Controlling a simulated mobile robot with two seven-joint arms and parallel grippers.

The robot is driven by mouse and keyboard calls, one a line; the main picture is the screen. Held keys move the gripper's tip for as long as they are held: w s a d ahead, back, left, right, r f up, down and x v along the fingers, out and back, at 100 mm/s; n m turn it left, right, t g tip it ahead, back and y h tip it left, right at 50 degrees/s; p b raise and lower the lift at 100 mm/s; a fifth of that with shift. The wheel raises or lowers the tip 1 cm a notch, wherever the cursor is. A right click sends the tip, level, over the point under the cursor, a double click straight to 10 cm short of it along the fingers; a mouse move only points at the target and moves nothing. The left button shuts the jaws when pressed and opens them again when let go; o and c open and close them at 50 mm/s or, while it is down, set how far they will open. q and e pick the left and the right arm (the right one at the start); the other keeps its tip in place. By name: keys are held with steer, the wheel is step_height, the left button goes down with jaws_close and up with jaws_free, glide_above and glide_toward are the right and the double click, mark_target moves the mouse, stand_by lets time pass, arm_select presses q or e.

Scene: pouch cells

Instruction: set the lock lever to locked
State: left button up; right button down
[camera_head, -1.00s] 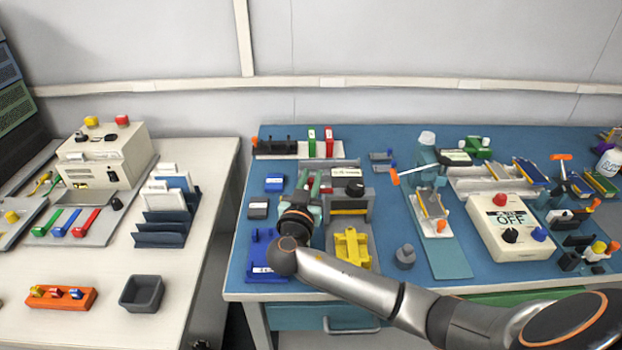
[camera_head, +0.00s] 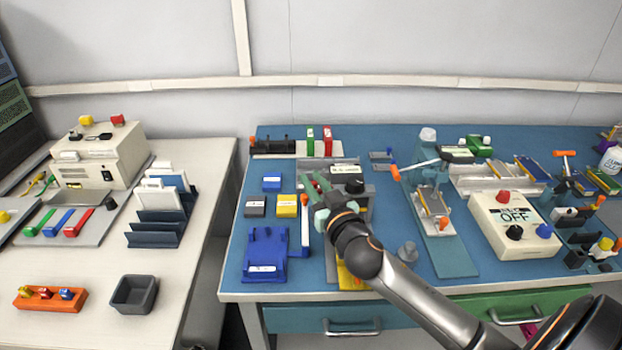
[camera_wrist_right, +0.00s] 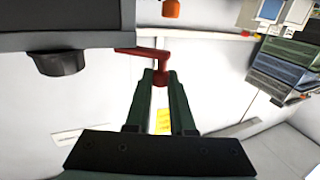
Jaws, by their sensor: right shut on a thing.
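The red lock lever (camera_wrist_right: 150,53) shows in the right wrist view, reaching from the side of a dark grey device (camera_wrist_right: 60,40) to my right gripper (camera_wrist_right: 160,75). The gripper's two green fingers are shut on the lever's red end. In the head view my right gripper (camera_head: 318,183) is at the left side of the grey device (camera_head: 362,208), which has a black knob (camera_head: 354,186) on top. The lever cannot be made out there, and my arm covers part of the device's front. My left gripper is not in view.
A grey knobbed weight (camera_head: 408,252) stands just right of the arm.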

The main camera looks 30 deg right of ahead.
steer(key=shift+s+d+n+y, duration=0.1)
steer(key=shift+s+n+y, duration=0.15)
steer(key=shift+n+y, duration=0.4)
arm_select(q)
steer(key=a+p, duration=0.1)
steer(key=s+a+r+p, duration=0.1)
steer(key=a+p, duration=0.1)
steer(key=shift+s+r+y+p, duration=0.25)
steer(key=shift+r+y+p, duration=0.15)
arm_select(e)
steer(key=n+y, duration=0.2)
steer(key=y, duration=0.1)
steer(key=s+n+g+y, duration=0.1)
steer(key=y, duration=0.2)
steer(key=s+n+y, duration=0.1)
steer(key=n+y, duration=0.1)
steer(key=y, duration=0.1)
steer(key=shift+d+n+y, duration=0.25)
steer(key=shift+d+n, duration=0.1)
steer(key=shift+d, duration=0.05)
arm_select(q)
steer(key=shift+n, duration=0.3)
arm_select(e)
steer(key=shift+f+g, duration=0.1)
steer(key=shift+g, duration=0.2)
